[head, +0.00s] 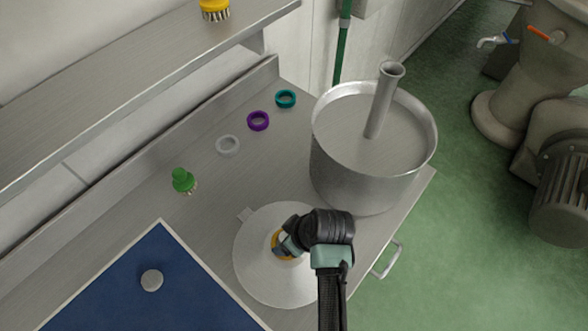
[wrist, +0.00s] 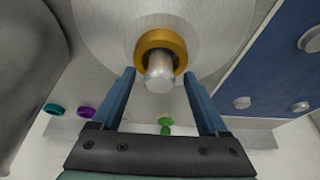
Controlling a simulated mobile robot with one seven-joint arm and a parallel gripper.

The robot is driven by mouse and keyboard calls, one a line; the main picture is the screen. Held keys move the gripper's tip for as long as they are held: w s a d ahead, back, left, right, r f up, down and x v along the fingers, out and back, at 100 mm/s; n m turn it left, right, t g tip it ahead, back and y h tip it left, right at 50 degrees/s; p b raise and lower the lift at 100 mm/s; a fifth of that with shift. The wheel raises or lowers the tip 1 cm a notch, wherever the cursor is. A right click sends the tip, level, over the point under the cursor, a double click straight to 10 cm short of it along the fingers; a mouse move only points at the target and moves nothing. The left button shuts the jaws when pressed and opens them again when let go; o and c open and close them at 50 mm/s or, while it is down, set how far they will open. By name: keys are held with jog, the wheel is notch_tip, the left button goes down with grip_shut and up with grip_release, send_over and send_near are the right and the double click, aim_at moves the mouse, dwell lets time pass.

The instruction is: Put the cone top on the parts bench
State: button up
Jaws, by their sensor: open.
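The cone top (head: 256,270) looks like a wide, shallow pale metal cone with a brass-coloured collar and a short metal stub at its centre. It sits on the steel bench (head: 130,190), by the front edge; I cannot tell if this is the parts bench. My gripper (head: 286,247) is over the cone's centre and hides part of the collar. In the wrist view, the cone (wrist: 105,35) fills the top, and my gripper (wrist: 159,75) is open, its two blue fingers on either side of the stub (wrist: 159,78), apparently apart from it.
A large metal pot with an upright tube (head: 360,170) stands right behind the cone. A blue mat (head: 110,290) with a grey knob (head: 152,281) lies left. Teal, purple and white rings (head: 228,145) and a green-handled brush (head: 183,180) lie behind. A shelf (head: 120,75) overhangs the back.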

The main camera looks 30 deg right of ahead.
jog(key=b+v, duration=0.1)
jog(key=v, duration=1.1)
jog(key=shift+f, duration=0.1)
jog(key=w+a+r+t+h, duration=0.1)
jog(key=w+r+t, duration=0.35)
jog(key=r, duration=0.55)
jog(key=w+a+r+m+t+h, duration=0.1)
jog(key=w+r+t+h, duration=0.15)
jog(key=w+r, duration=0.5)
jog(key=w+a+r+t+h, duration=0.1)
jog(key=w+r+t, duration=0.3)
jog(key=r, duration=0.7)
jog(key=s+a+r+m+t+y, duration=0.1)
jog(key=s+a+r+t, duration=0.2)
jog(key=r, duration=0.7)
jog(key=s+a+r+m+t+y, duration=0.1)
jog(key=s+a+r+t, duration=0.3)
jog(key=r, duration=0.6)
jog(key=s+a+r+m+t+y, duration=0.1)
jog(key=s+a+r+t, duration=0.2)
jog(key=r, duration=0.7)
jog(key=shift+s+a+r+t, duration=0.15)
jog(key=shift+a+r+t, duration=0.1)
jog(key=shift+a+t, duration=0.7)
jog(key=shift+d, duration=0.2)
